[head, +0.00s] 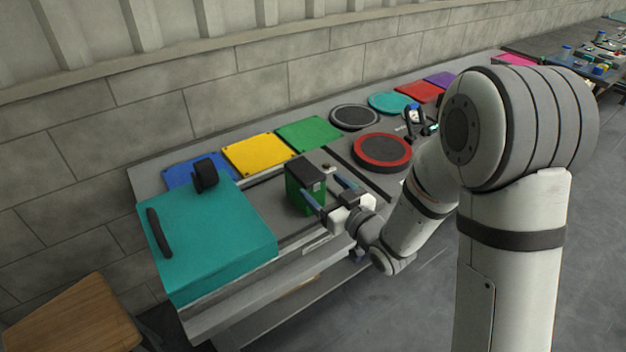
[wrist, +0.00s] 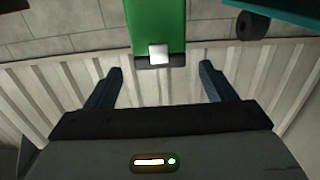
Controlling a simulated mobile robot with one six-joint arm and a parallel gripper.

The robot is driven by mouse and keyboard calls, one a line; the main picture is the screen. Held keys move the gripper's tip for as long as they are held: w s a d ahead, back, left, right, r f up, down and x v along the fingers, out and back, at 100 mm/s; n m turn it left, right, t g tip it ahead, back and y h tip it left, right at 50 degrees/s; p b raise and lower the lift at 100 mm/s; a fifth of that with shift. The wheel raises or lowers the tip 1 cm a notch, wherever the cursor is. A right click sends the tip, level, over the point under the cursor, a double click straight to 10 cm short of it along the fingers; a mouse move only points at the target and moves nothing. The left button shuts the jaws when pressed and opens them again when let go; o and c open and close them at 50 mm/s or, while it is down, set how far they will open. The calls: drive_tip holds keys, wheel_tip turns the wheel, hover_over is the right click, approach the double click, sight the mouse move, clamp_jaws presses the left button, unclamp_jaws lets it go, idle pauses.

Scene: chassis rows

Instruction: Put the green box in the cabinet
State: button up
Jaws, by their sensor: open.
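The green box (head: 305,190), upright with a dark top, stands on the grey bench right of the teal cabinet (head: 225,250). The cabinet has a black bar handle (head: 159,233) and a dark round fitting (head: 204,175); its inside is not visible. My gripper (head: 320,185) is open and empty at the near right side of the green box, its fingers pointing toward it. In the wrist view, the green box (wrist: 157,25) appears at the top, between the lines of the spread fingers (wrist: 161,67) but seemingly beyond their tips.
Blue (head: 185,170), yellow (head: 257,153) and green (head: 309,132) flat pads lie along the back of the bench. A red-rimmed round pad (head: 381,151) lies to the right. A wall runs behind. A wooden stool (head: 75,320) stands at lower left.

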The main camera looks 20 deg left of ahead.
drive_tip(key=shift+v, duration=1.75)
